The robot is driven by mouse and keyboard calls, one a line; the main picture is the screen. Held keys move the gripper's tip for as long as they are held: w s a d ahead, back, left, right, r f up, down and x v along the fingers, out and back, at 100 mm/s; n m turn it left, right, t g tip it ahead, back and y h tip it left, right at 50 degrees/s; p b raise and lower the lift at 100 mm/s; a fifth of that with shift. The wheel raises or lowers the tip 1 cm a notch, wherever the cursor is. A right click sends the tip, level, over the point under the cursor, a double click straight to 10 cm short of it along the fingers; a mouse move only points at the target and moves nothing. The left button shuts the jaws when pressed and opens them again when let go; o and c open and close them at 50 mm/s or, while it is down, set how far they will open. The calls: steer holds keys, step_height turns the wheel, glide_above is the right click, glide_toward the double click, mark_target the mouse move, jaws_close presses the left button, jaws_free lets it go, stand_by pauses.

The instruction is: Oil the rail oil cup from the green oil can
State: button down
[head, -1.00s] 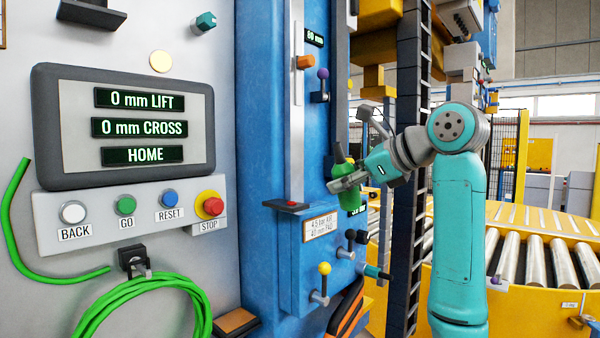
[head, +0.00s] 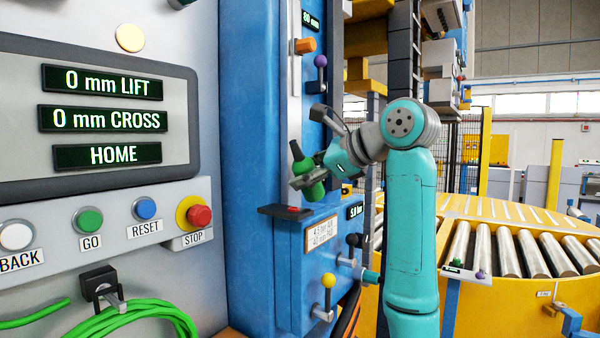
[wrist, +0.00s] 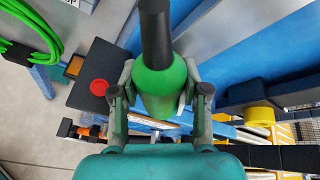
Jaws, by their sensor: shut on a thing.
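The green oil can (head: 313,190) has a green body and a dark spout that points up and a little left in the head view. My gripper (head: 306,180) is shut around the can and holds it in front of the blue column, above a dark shelf in the picture. In the wrist view the can (wrist: 160,90) sits between both fingers of my gripper (wrist: 160,84), its dark spout toward the top edge. I cannot pick out the rail oil cup with certainty. A pale vertical rail (head: 295,90) runs down the blue column.
The dark shelf (head: 270,211) with a red spot juts from the column, close by the can. An orange knob (head: 305,46), a purple-topped lever (head: 319,75) and a yellow-topped lever (head: 327,288) stick out. The control panel (head: 100,215) stands at left, a roller conveyor (head: 500,250) at right.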

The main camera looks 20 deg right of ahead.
steer(key=shift+s+r, duration=0.1)
steer(key=shift+w+d+n+t+h, duration=0.25)
steer(key=shift+d+n+t+h, duration=0.2)
steer(key=shift+n, duration=0.35)
steer(key=n+t, duration=0.1)
steer(key=w+d+n+h, duration=0.1)
steer(key=n, duration=0.1)
steer(key=shift+d+f+t, duration=0.15)
steer(key=shift+f+t, duration=0.1)
steer(key=shift+t, duration=0.1)
steer(key=n+t, duration=0.1)
steer(key=n+h, duration=0.1)
steer(key=n, duration=0.1)
steer(key=shift+w+d+f+t, duration=0.2)
steer(key=shift+f+t, duration=0.1)
steer(key=shift+t, duration=0.1)
steer(key=shift+n, duration=0.3)
steer(key=shift+s+a+r+n+t, duration=0.1)
steer(key=shift+r+n+t, duration=0.4)
steer(key=shift+r+n, duration=0.35)
